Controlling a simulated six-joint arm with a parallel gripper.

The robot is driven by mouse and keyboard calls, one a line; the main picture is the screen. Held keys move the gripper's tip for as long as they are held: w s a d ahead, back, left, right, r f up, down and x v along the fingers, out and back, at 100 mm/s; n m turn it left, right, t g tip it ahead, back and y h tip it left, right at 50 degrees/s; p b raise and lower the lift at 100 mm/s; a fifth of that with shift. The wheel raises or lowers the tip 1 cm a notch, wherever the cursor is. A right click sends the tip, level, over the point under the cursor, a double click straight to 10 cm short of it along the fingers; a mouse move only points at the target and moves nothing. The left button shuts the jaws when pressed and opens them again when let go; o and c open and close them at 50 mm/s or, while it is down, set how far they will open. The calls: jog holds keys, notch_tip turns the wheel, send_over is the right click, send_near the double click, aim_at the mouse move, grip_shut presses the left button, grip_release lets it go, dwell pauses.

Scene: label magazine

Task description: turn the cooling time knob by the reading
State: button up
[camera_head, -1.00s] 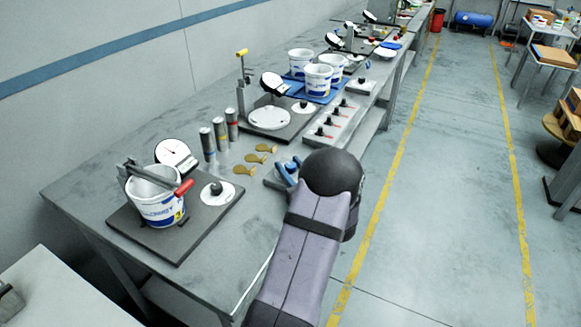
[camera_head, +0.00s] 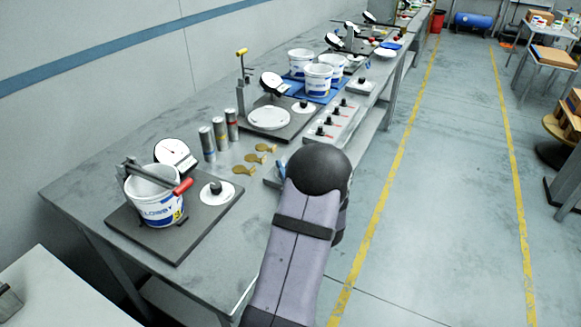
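Several black knobs show, and I cannot read which is marked cooling time. One black knob (camera_head: 216,188) stands on a white round dial on the front dark plate (camera_head: 190,228). Beside it are a dial gauge (camera_head: 177,155) with a needle and a white tub (camera_head: 157,205) under a red-handled lever clamp. The gauge figures are too small to read. More knobs with red marks sit on a pale panel (camera_head: 318,143). My gripper (camera_head: 281,168) is almost wholly hidden behind my arm's rounded black joint; only a sliver of blue shows, right of the front plate. Its fingers are hidden.
White tubs (camera_head: 318,78) stand on a blue mat behind.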

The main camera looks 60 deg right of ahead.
jog(key=shift+o, duration=0.7)
jog(key=shift+s+a+f, duration=0.1)
jog(key=shift+s+a, duration=0.2)
jog(key=shift+s, duration=0.15)
jog(key=shift+b+v, duration=0.85)
jog(key=shift+v, duration=2.35)
jog(key=shift+w, duration=0.15)
